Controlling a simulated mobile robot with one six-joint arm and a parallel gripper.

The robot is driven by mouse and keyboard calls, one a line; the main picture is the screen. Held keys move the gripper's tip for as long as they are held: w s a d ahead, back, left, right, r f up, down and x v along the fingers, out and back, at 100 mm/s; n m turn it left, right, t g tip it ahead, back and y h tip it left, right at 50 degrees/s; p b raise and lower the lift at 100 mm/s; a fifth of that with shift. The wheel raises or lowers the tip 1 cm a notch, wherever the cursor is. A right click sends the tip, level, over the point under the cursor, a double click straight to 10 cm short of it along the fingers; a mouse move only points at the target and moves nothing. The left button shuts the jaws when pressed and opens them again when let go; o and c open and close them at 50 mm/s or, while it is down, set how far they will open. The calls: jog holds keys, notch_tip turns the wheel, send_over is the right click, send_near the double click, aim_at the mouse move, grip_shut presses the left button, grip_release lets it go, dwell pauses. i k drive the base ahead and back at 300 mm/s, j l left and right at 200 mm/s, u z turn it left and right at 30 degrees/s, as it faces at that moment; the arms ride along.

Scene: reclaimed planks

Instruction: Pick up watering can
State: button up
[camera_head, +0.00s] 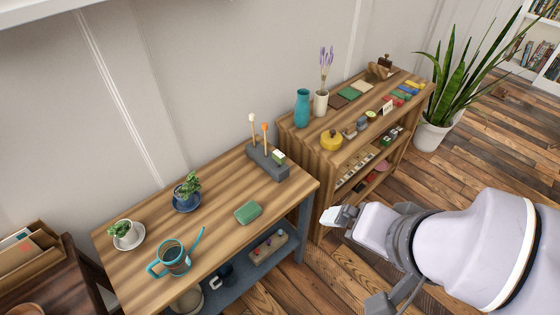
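A teal watering can (174,259) stands upright near the front edge of the wooden table (222,184). Its handle is at the left and its thin spout rises to the right. My gripper (330,215) is to the right of the table, beside the front of the shelf unit and well apart from the can. The gripper is small and seen from an angle, so I cannot tell whether its fingers are apart. My arm covers the lower right of the view.
Two potted plants (187,193) (124,232), a green block (248,212) and a dark grey holder (268,162) stand on the table. A shelf unit (320,148) with a teal vase (302,108) adjoins the table's right. Wooden floor lies open in front.

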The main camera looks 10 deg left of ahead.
aim_at(172, 253)
jog(key=u, duration=1.9)
jog(key=k+j+z, duration=0.15)
jog(key=j+z, duration=0.15)
jog(key=j, duration=0.15)
jog(key=i+j+z, duration=0.15)
jog(key=j+z, duration=0.6)
jog(key=i+j+z, duration=0.1)
jog(key=j+z, duration=0.3)
jog(key=j, duration=0.1)
